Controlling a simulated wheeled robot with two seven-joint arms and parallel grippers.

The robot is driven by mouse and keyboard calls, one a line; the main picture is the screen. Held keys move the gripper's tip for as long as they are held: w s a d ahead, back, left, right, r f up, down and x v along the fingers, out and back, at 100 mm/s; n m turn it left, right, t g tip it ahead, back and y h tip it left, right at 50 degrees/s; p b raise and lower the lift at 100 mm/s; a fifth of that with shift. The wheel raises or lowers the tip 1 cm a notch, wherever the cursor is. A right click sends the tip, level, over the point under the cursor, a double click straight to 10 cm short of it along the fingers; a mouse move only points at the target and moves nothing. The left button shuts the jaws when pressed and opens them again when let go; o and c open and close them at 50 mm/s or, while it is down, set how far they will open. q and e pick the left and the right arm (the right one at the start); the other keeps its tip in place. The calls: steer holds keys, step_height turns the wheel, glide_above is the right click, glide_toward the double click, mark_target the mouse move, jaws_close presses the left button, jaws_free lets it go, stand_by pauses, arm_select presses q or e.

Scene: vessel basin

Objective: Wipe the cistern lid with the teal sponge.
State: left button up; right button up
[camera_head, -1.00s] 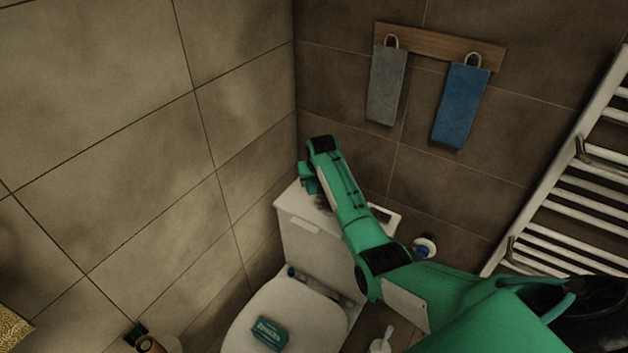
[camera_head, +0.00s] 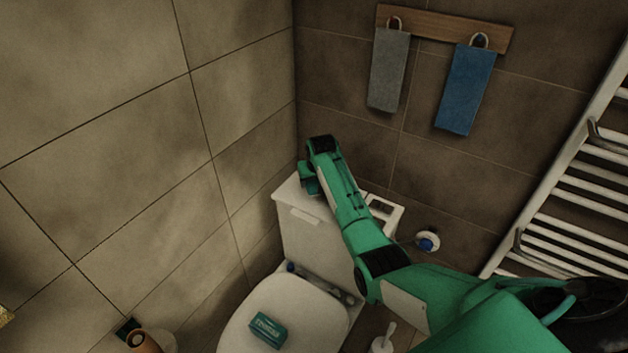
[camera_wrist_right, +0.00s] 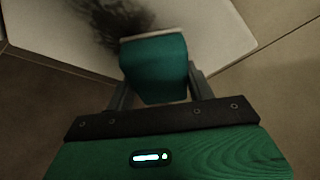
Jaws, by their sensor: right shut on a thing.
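The teal sponge (camera_wrist_right: 155,68) is between the two fingers of my right gripper (camera_wrist_right: 160,84), which is shut on it. In the right wrist view the sponge is over the white cistern lid (camera_wrist_right: 215,25), beside a dark smudge (camera_wrist_right: 103,18) on the lid. I cannot tell whether it touches the lid. In the head view the cistern lid (camera_head: 289,194) is at the back of the toilet, and my right gripper (camera_head: 308,182) is above its left part. My arm hides much of the lid. My left gripper is not in view.
A teal box (camera_head: 267,329) lies on the closed toilet seat lid (camera_head: 295,300). Grey (camera_head: 388,70) and blue (camera_head: 466,88) towels hang on the back wall. A white towel radiator (camera_head: 560,190) is at the right. The tiled left wall is close to the cistern.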

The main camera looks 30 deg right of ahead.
steer(key=shift+f+b, duration=0.35)
steer(key=shift+f, duration=0.6)
